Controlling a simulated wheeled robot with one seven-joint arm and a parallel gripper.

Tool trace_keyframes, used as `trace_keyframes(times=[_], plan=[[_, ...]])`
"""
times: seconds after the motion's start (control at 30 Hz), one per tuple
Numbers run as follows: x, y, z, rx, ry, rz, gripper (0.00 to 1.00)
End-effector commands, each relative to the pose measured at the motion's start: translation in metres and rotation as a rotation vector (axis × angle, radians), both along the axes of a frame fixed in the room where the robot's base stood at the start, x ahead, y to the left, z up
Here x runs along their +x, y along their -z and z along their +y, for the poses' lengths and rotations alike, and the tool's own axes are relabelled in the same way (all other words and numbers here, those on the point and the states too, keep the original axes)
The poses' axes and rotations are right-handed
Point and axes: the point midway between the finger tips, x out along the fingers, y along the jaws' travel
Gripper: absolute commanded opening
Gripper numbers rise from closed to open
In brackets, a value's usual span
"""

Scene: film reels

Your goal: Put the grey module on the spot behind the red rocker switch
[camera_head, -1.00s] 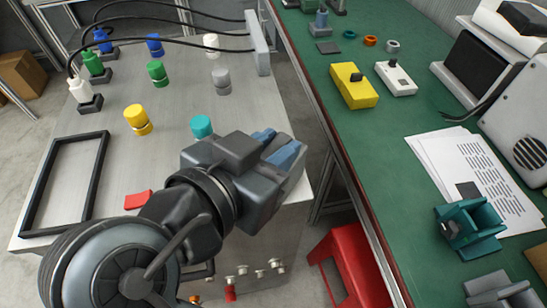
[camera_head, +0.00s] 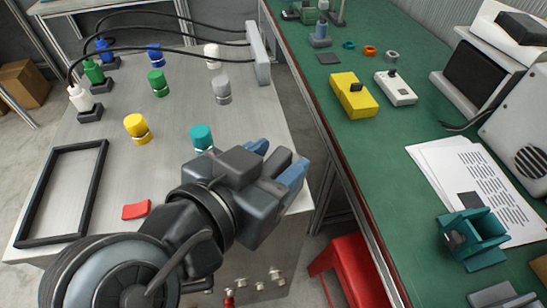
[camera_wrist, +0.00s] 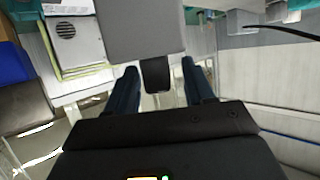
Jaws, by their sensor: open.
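A grey cylinder (camera_head: 221,90), which looks like the grey module, stands on the metal-topped table (camera_head: 165,110), right of the green cylinder. A flat red piece (camera_head: 136,210), which may be the red rocker switch, lies near that table's front edge. The tabletop behind it is bare up to the yellow cylinder (camera_head: 137,128). My gripper (camera_head: 276,160) is open and empty above the table's right front, well forward of the grey cylinder and right of the red piece. The wrist view also shows its two parted fingers (camera_wrist: 159,67); I cannot make out the grey module there.
A teal cylinder (camera_head: 201,137) stands just behind my gripper. Blue, green and white cylinders stand further back, under black cables. A black frame (camera_head: 97,185) lies at left. A green bench (camera_head: 385,150) on the right, across a gap, holds a yellow box (camera_head: 353,96) and papers.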

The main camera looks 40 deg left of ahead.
Motion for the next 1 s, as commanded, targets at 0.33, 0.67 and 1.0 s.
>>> trace_keyframes(times=[0.33,0.67,1.0], plan=[[-0.046,-0.021,-0.002,0.003,-0.004,-0.001,0.53],[-0.099,-0.044,-0.007,0.001,-0.003,-0.002,0.53],[-0.111,-0.048,-0.009,0.000,0.000,0.000,0.53]])
